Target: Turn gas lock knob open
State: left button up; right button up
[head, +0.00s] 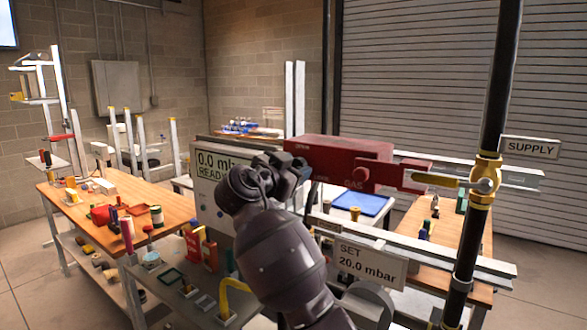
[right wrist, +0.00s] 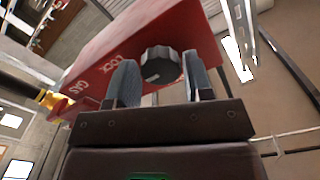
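The red gas lock box (head: 335,152) is on a metal rail in the head view. In the right wrist view the box (right wrist: 120,60) reads GAS and LOCK, and a dark ridged knob (right wrist: 160,66) with a light mark sits on its face. My right gripper (head: 298,170) is at the left end of the box. In the right wrist view its two fingers (right wrist: 161,78) stand apart on either side of the knob, close to it; firm contact is not visible. The knob is hidden behind my gripper in the head view. My left gripper is out of view.
A yellow valve handle (head: 436,180) on a dark vertical pipe (head: 497,100) is right of the box, beside a SUPPLY sign (head: 531,147). A gauge panel (head: 207,195) stands left of my arm, and a SET 20.0 mbar sign (head: 371,263) below. A cluttered wooden bench (head: 175,207) is at left.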

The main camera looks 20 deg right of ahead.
jog(key=c, duration=0.5)
